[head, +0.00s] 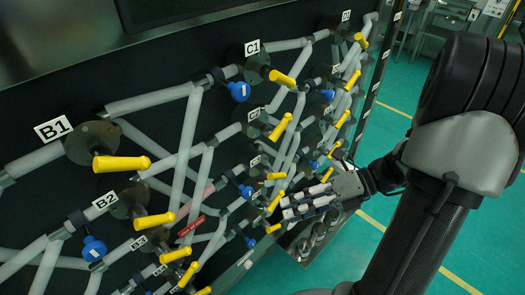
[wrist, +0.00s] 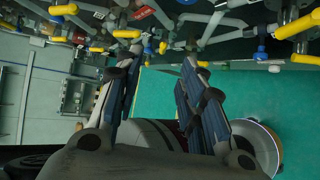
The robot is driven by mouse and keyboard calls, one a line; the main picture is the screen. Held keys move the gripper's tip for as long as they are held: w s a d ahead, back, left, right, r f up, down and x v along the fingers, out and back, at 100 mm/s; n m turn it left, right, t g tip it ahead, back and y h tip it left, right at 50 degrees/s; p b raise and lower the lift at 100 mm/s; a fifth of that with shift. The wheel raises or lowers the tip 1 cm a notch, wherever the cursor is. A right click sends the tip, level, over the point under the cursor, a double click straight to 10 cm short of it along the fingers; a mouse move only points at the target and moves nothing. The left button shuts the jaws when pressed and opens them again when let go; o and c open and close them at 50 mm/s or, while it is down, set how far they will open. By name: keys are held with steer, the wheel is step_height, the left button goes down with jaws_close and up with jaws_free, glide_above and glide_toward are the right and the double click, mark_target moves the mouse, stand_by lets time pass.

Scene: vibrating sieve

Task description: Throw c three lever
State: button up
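The C column of yellow levers runs down the middle of the panel in the head view. The small tag third from the top is too small to read surely; the yellow lever (head: 276,176) beside it appears to be the C three lever. My gripper (head: 287,207) is in front of the panel, just below and right of that lever, close to the lower yellow handles. In the wrist view my gripper (wrist: 160,65) has its two fingers spread apart with nothing held between them. Several yellow handles show beyond the fingertips there, but I cannot tell which one is C three.
The C1 lever (head: 282,78) and C2 lever (head: 280,127) stand above. Grey pipes and blue valve handles (head: 239,91) crowd the panel. A red tag (head: 191,226) hangs to the left. Green floor (head: 405,90) lies open to the right.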

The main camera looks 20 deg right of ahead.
steer(key=d+f+m+t, duration=0.3)
steer(key=d+m+t, duration=0.2)
steer(key=d+m, duration=0.35)
steer(key=m+t+h, duration=0.1)
steer(key=m+t, duration=0.4)
steer(key=m, duration=0.4)
glide_toward(279, 178)
steer(key=b+x, duration=0.4)
steer(key=x, duration=0.5)
steer(key=shift+w, duration=0.2)
steer(key=shift+c, duration=0.5)
jaws_close()
